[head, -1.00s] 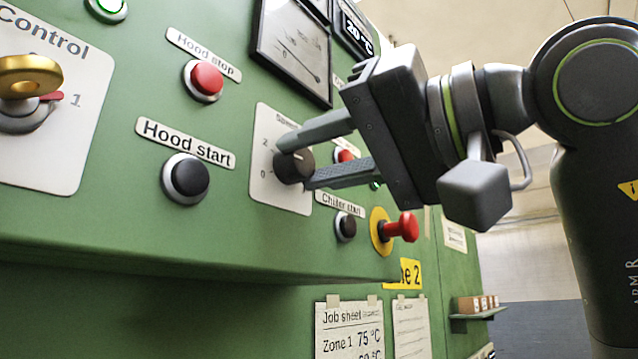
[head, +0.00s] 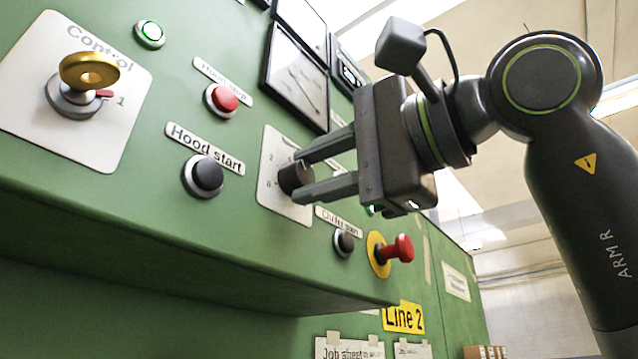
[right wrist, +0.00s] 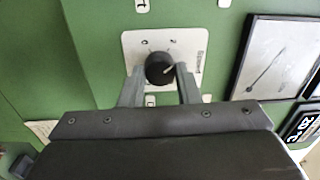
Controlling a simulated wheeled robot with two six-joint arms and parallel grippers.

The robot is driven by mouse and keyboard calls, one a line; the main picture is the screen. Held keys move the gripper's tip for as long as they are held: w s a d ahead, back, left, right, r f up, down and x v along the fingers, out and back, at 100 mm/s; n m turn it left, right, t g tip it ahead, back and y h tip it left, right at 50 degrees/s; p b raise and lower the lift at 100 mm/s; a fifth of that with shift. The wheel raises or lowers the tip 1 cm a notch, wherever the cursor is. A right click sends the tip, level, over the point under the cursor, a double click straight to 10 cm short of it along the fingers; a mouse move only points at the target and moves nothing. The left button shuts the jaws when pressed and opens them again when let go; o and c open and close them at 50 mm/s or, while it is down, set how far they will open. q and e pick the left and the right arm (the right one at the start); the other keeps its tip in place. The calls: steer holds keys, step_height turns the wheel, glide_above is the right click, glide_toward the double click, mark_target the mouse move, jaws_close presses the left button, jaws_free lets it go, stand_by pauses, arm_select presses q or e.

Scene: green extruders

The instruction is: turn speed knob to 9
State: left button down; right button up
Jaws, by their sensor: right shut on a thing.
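The speed knob (head: 291,178) is a dark round knob on a white scale plate (head: 283,209) on the green panel. My right gripper (head: 299,179) is shut on it, one finger above and one below in the head view. The right wrist view shows the knob (right wrist: 159,68) between the fingertips, with a pale mark on its right side. Some scale digits show around it, but most are too small or covered to read, so I cannot tell the exact setting. My left gripper is not in view.
Close around the plate are the black Hood start button (head: 204,175), the red Hood stop button (head: 222,99), a black Chiller start button (head: 344,242) and a red knob on yellow (head: 396,249). A framed gauge (head: 295,75) is above. Free room lies right of the panel.

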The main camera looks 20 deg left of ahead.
steer(key=m+b, duration=0.1)
steer(key=m, duration=0.3)
steer(key=shift+f, duration=0.1)
steer(key=m+b, duration=0.1)
steer(key=m, duration=0.2)
steer(key=shift+m+b, duration=0.35)
steer(key=shift+m, duration=0.05)
steer(key=m+b, duration=0.1)
steer(key=m, duration=0.3)
steer(key=shift+s+m, duration=0.1)
steer(key=shift+m, duration=0.2)
steer(key=m+b, duration=0.1)
steer(key=m, duration=0.2)
steer(key=shift+m+t+h, duration=0.3)
steer(key=shift+m+t, duration=0.1)
steer(key=m+b, duration=0.1)
steer(key=m, duration=0.2)
steer(key=shift+m, duration=0.3)
steer(key=m+b, duration=0.1)
steer(key=m, duration=0.3)
steer(key=shift+a, duration=0.1)
steer(key=m, duration=0.4)
steer(key=shift+g, duration=0.3)
steer(key=shift+m+h+b, duration=0.3)
steer(key=shift+m+b, duration=0.25)
steer(key=shift+m, duration=1.45)
